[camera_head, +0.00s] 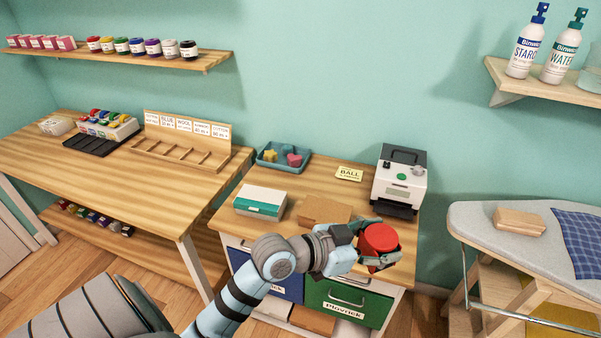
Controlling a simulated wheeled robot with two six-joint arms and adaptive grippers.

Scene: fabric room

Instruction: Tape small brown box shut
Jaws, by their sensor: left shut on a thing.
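A small brown box (322,209) sits on the wooden top of the drawer cabinet, near its front middle. My left arm reaches in from below, and my left gripper (381,244) is shut on a red round object (378,237). It holds this object at the cabinet's front right, just right of the brown box; I cannot tell how high above the top it is. The hand and arm hide part of the box's front. I cannot tell whether the box's flaps are closed or whether tape is on it. My right gripper is not in view.
A black and white machine (402,177) stands at the cabinet's back right, with a yellow card (349,174) beside it. A white and teal box (260,201) and a blue tray (268,163) are at left. An ironing board (480,222) stands to the right.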

